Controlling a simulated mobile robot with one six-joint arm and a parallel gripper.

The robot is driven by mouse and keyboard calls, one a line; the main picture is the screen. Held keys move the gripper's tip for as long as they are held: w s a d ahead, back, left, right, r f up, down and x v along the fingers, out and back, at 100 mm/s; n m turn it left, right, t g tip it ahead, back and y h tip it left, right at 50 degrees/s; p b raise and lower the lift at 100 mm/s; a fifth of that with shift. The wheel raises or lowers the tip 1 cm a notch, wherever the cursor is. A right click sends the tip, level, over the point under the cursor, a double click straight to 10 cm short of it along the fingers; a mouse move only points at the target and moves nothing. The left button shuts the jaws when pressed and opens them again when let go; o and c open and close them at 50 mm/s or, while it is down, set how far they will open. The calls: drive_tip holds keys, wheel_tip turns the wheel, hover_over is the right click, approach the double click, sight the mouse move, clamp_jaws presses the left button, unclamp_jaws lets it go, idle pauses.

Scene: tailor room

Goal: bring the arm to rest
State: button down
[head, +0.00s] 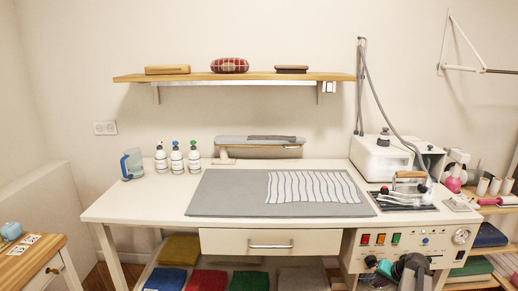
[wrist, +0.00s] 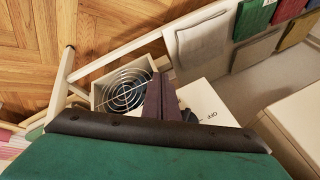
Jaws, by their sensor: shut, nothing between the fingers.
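My gripper (wrist: 160,84) shows in the wrist view as two dark fingers pressed together, with nothing between them. It points toward a white housing with a round fan grille (wrist: 126,92) and a panel marked OFF. A large green part with a black band fills the bottom of that view. In the head view, dark and green parts that look like my arm show at the lower right, low in front of the white bench's control panel (head: 410,238). The fingers cannot be made out there.
The white table (head: 140,205) carries a grey mat (head: 225,195) with a striped cloth (head: 312,187), several bottles and a blue jug (head: 132,164). An iron (head: 408,184) stands at the right. Folded cloths (head: 208,280) lie below. Wooden floor (wrist: 60,30) shows in the wrist view.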

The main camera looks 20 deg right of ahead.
drive_tip(key=s+a+f+n+g+y, duration=0.1)
drive_tip(key=a+f+g, duration=0.1)
drive_tip(key=a+f, duration=0.65)
drive_tip(key=s+a+f+n+g+y+p, duration=0.1)
drive_tip(key=a+f+n+g, duration=0.15)
drive_tip(key=a, duration=1.05)
drive_tip(key=s+a+f+n+g+y, duration=0.1)
drive_tip(key=s+a+f, duration=0.1)
drive_tip(key=a+f, duration=0.6)
drive_tip(key=s+a+f+n+g+h, duration=0.1)
drive_tip(key=s+a+f+n+g, duration=0.1)
drive_tip(key=s+a, duration=0.8)
drive_tip(key=s+a+f+n+g+h+p, duration=0.1)
drive_tip(key=s+a+f+n+g, duration=0.2)
drive_tip(key=s+a, duration=0.7)
drive_tip(key=shift+s+a+f+g+h, duration=0.25)
drive_tip(key=shift+s+f+g+h, duration=0.15)
drive_tip(key=shift+s+f+g, duration=0.3)
drive_tip(key=shift+d+r, duration=0.1)
drive_tip(key=shift+d, duration=0.05)
